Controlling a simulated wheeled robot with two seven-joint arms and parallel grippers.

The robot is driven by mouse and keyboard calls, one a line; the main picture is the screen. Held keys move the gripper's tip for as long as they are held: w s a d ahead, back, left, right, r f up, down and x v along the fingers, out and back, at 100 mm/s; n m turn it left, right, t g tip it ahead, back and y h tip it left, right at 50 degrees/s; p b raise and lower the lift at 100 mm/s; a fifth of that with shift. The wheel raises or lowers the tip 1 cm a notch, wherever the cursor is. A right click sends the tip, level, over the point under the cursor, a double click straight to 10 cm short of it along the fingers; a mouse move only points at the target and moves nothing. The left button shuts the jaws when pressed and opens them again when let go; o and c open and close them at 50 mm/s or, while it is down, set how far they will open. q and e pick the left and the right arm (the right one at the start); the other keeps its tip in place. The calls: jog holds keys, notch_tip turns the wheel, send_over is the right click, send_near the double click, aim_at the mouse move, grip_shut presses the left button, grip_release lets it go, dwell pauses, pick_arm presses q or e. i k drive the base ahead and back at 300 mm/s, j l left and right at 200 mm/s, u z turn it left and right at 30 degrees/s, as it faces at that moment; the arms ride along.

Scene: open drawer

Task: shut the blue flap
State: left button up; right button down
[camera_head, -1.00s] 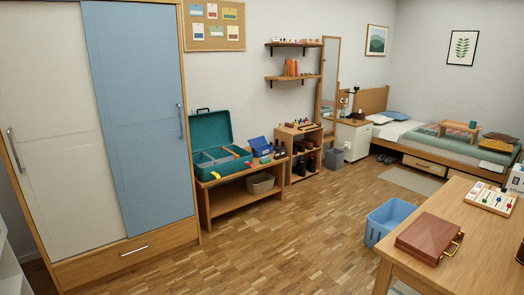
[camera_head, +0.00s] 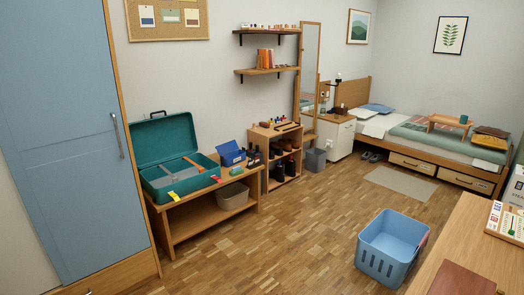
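A small blue box (camera_head: 231,154) stands on the low wooden bench, right of the green toolbox. Its blue lid seems to be raised, though it is small in the view and I cannot tell how far. A large blue wardrobe door panel (camera_head: 62,130) with a metal handle is at the left, and it looks flat against the wardrobe front. I cannot tell for sure which blue part is the flap. Neither of my grippers is in view.
The green toolbox (camera_head: 170,150) stands open on the low bench (camera_head: 203,187), with a shoe shelf (camera_head: 282,155) to its right. A blue basket (camera_head: 390,247) stands on the floor beside the wooden table (camera_head: 478,240) at right. The wooden floor between is clear.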

aim_at(223, 149)
jog(key=i, duration=0.85)
jog(key=i+l+u, duration=0.1)
jog(key=i, duration=0.7)
jog(key=i+l, duration=0.1)
jog(key=i, duration=0.75)
